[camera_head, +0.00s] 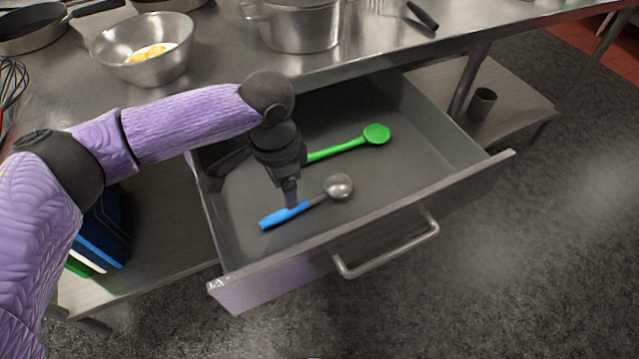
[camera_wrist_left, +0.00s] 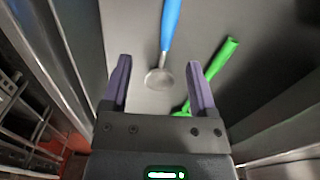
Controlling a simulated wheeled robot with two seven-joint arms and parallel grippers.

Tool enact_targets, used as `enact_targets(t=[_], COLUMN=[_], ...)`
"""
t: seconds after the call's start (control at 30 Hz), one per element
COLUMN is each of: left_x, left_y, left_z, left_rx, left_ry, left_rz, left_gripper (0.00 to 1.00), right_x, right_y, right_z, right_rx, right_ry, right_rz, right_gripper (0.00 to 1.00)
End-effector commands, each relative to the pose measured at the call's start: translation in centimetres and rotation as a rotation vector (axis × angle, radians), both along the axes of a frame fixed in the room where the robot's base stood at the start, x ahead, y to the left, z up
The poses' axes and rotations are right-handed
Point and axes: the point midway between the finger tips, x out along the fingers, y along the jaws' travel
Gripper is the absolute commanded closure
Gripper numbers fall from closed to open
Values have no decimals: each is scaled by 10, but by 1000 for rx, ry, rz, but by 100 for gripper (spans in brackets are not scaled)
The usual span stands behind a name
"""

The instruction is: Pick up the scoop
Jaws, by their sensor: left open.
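A scoop with a blue handle and a round metal bowl (camera_head: 338,186) lies in the open drawer. In the left wrist view its bowl (camera_wrist_left: 159,79) shows between the fingers and its blue handle runs up to the top edge. My left gripper (camera_head: 291,203) points down into the drawer at the scoop's handle, with its fingers apart. In the left wrist view the fingers (camera_wrist_left: 158,64) are open with nothing gripped. I cannot tell exactly how high the tips are above the drawer floor. My right gripper is not in view.
A green spoon (camera_head: 376,134) lies behind the scoop, its handle partly hidden by my gripper. The drawer front (camera_head: 380,228) and side walls surround both utensils. A steel bowl (camera_head: 143,50) and a pot (camera_head: 300,25) stand on the counter above.

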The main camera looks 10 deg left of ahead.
Motion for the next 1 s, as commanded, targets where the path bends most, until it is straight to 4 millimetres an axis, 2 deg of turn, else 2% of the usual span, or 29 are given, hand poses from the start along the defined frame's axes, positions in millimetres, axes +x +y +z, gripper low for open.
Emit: enact_targets(t=[0.03, 0.17, 0.3, 0.43, 0.6, 0.8, 0.83, 1.0], left_x=[1, 2, 2, 5, 8, 8, 8, 8], left_y=[2, 3, 3, 5, 7, 7, 7, 7], left_z=[-8, -22, -51, -70, -104, -103, -103, -102], left_rx=[4, 7, 5, 5, 6, 5, 4, 5], left_ry=[3, 6, 7, 5, 7, 2, 2, 2], left_rz=[5, 9, 8, 7, 6, 7, 7, 7], left_gripper=[25, 25, 25, 25, 25, 25, 27, 63], right_x=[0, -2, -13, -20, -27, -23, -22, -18], right_y=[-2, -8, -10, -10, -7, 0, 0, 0], right_z=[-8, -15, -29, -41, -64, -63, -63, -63], right_rx=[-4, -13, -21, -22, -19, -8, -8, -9], right_ry=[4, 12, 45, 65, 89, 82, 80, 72], right_rz=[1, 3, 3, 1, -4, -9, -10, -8], right_gripper=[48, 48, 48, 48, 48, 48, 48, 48])
